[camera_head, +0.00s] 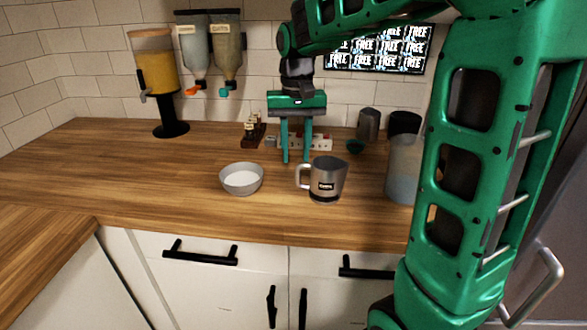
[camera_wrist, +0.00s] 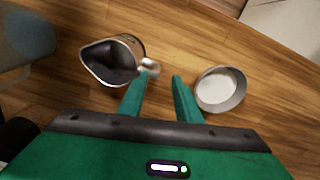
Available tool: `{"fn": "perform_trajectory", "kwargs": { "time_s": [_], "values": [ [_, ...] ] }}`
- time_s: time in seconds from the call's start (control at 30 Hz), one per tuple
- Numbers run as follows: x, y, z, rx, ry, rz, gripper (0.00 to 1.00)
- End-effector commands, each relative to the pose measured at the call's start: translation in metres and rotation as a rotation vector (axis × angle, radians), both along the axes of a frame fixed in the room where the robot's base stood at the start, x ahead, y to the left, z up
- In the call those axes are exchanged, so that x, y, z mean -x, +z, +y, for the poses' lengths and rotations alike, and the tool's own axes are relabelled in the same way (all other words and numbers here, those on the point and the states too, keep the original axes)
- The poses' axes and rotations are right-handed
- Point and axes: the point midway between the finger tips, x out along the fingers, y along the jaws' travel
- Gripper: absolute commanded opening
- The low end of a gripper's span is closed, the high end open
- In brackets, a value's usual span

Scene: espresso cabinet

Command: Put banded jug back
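The banded jug (camera_head: 329,188) is a grey metal pitcher with a dark label band. It stands upright on the wooden counter, its handle to the left. In the wrist view the jug (camera_wrist: 122,50) is at upper left, spout to the left, handle toward my fingers. My gripper (camera_head: 296,160) points down above the counter, between the jug and a grey bowl. Its two fingers are apart with nothing between them; in the wrist view the gripper (camera_wrist: 161,78) has its left fingertip close to the handle. Whether they touch cannot be told.
The grey bowl (camera_head: 241,189) with white contents stands left of the jug. A translucent container (camera_head: 400,170) stands right, partly behind my arm. The counter's left is clear.

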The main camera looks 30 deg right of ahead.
Motion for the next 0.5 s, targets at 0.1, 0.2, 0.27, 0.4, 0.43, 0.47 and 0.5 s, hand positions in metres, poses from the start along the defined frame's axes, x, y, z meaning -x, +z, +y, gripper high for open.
{"fn": "perform_trajectory", "kwargs": {
  "time_s": [0.1, 0.2, 0.27, 0.4, 0.43, 0.47, 0.5],
  "values": [
    [0.0, 0.018, 0.0, 0.0, 0.0, -0.002, 0.31],
    [0.0, 0.028, 0.0, 0.0, 0.0, -0.001, 0.31],
    [0.0, 0.032, 0.0, 0.0, 0.0, -0.001, 0.31],
    [0.0, 0.036, 0.0, 0.0, 0.0, 0.0, 0.31],
    [0.0, 0.036, 0.0, 0.0, 0.0, 0.0, 0.31],
    [0.001, 0.036, -0.001, 0.0, -0.001, 0.0, 0.31],
    [0.004, 0.035, -0.003, 0.001, -0.004, 0.0, 0.31]
  ]
}}
